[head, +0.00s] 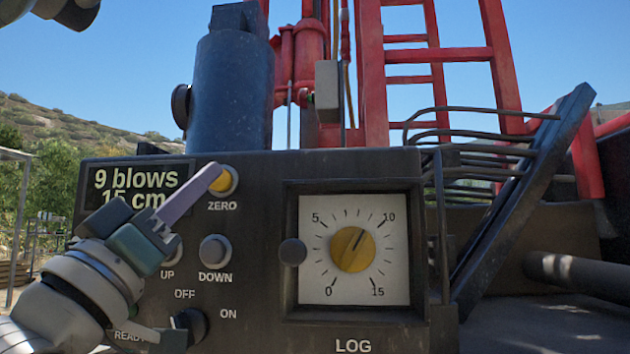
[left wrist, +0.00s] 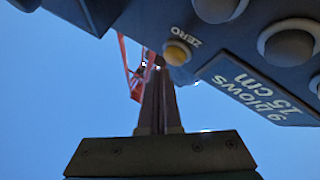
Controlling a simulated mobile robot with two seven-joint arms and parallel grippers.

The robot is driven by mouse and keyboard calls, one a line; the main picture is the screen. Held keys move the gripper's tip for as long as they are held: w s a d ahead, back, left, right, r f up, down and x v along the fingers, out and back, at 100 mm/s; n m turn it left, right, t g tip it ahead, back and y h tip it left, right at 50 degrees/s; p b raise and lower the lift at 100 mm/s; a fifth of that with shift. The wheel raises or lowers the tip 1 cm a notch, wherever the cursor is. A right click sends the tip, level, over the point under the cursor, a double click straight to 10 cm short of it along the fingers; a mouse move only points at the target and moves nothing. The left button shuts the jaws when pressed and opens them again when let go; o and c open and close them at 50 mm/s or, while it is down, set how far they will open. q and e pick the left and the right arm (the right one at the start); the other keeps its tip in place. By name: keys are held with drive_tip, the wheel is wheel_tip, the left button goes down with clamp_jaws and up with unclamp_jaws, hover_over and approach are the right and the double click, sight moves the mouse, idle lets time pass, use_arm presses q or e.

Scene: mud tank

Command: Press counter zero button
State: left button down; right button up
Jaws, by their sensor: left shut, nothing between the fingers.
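The yellow ZERO button (head: 225,181) sits in a round grey collar near the top of the dark control panel (head: 255,240). It also shows in the left wrist view (left wrist: 177,53). My left gripper (head: 213,171) is shut and empty. Its fingertips overlap the button's left edge in the head view. In the left wrist view the shut fingers (left wrist: 156,62) end beside the button; I cannot tell whether they touch it. The counter display (head: 133,184) reads "9 blows" and "15 cm", its lower line partly covered by my gripper. My right gripper is not in view.
The grey UP button (head: 173,249) and DOWN button (head: 215,251) lie below ZERO, UP partly behind my gripper. An OFF/ON knob (head: 189,325) is lower. A LOG dial (head: 353,250) stands right. A blue cylinder (head: 225,100) and red frame (head: 372,70) rise behind.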

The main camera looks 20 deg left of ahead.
use_arm(q)
drive_tip(key=shift+w, duration=0.2)
idle(0.6)
drive_tip(key=shift+w+a, duration=0.1)
drive_tip(key=shift+w, duration=0.15)
drive_tip(key=shift+w+a, duration=0.15)
drive_tip(key=shift+w, duration=0.4)
idle(0.7)
drive_tip(key=shift+s, duration=0.1)
drive_tip(key=shift+s+d, duration=0.25)
drive_tip(key=shift+s, duration=0.65)
drive_tip(key=s+p, duration=0.1)
drive_tip(key=s, duration=0.1)
drive_tip(key=s+d+p, duration=0.1)
drive_tip(key=s, duration=0.1)
drive_tip(key=shift+s+d, duration=0.1)
drive_tip(key=shift+s, duration=0.3)
